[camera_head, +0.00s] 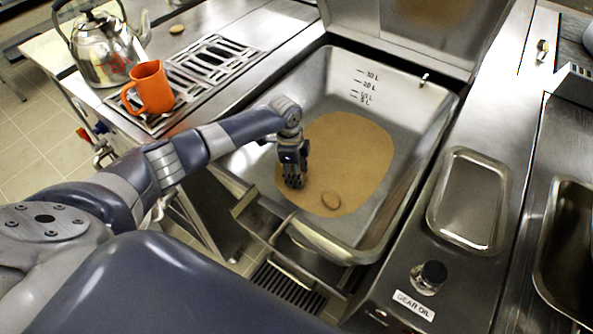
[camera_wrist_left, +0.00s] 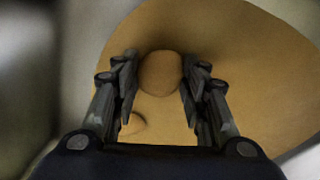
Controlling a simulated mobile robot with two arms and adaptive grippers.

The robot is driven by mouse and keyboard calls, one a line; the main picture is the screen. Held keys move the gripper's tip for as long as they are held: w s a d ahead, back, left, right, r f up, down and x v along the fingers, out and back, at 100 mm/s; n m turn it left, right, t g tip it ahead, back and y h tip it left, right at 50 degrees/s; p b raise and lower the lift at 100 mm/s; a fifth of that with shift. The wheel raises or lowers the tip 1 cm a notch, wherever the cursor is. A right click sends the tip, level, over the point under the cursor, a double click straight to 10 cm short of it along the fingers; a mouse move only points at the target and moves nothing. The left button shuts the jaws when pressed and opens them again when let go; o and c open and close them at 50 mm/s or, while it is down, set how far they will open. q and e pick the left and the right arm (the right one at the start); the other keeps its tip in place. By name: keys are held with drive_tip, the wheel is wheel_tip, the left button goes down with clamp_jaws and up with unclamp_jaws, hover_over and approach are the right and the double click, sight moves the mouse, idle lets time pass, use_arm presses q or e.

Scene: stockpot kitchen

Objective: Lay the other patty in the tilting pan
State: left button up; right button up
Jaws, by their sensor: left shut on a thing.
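The tilting pan (camera_head: 408,160) is open, with a large tan-brown patch (camera_head: 350,150) on its floor. One small brown oval patty (camera_head: 331,199) lies on the patch near the pan's front. My left gripper (camera_head: 293,184) points down inside the pan, to the left of that patty. In the left wrist view its fingers (camera_wrist_left: 160,85) are shut on a round brown patty (camera_wrist_left: 160,73), over the patch. The patty lying in the pan (camera_wrist_left: 132,123) shows there partly behind the left finger. Whether the held patty touches the pan floor I cannot tell. My right gripper is not in view.
An orange mug (camera_head: 152,88) and a steel kettle (camera_head: 102,50) stand at the left. A small tan round thing (camera_head: 177,29) lies behind them.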

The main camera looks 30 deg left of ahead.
use_arm(q)
drive_tip(key=o, duration=1.1)
drive_tip(key=shift+o, duration=0.2)
wheel_tip(320, 180, up, 12)
drive_tip(key=a, duration=0.1)
drive_tip(key=shift+s+a, duration=0.2)
drive_tip(key=shift+s, duration=0.05)
